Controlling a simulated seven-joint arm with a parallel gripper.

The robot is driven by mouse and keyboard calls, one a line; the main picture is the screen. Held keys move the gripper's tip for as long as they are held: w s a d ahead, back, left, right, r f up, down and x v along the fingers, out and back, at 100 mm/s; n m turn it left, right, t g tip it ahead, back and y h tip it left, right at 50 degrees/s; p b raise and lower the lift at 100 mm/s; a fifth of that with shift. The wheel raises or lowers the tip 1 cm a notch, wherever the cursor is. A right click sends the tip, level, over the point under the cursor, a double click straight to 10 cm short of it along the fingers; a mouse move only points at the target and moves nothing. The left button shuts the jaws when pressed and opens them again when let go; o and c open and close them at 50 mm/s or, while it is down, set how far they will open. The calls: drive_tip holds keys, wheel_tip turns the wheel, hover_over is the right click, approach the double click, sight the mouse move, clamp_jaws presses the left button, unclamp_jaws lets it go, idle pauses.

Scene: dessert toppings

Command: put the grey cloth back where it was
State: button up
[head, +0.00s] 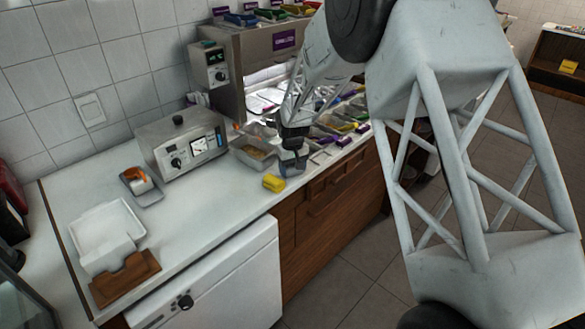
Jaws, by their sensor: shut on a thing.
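My gripper (293,146) is over the counter near its front edge, pointing down. It is shut on a grey-blue thing just below it, which looks like the grey cloth (292,164). The cloth is small in the picture and partly hidden by the gripper. I cannot tell whether its lower edge touches the counter. A yellow sponge-like block (273,183) lies on the counter just left of and nearer than the cloth.
Metal trays (254,153) stand close behind the gripper. A silver appliance with a dial (181,144) stands at the wall. Coloured items (352,118) crowd the counter to the right. The white counter (205,215) is clear at front left. White trays (107,232) lie further left.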

sight(293, 165)
drive_tip(key=shift+f, duration=0.1)
drive_tip(key=o, duration=0.9)
drive_tip(key=shift+c, duration=0.2)
wheel_tip(293, 165, up, 12)
idle(0.4)
idle(0.6)
drive_tip(key=shift+r, duration=0.2)
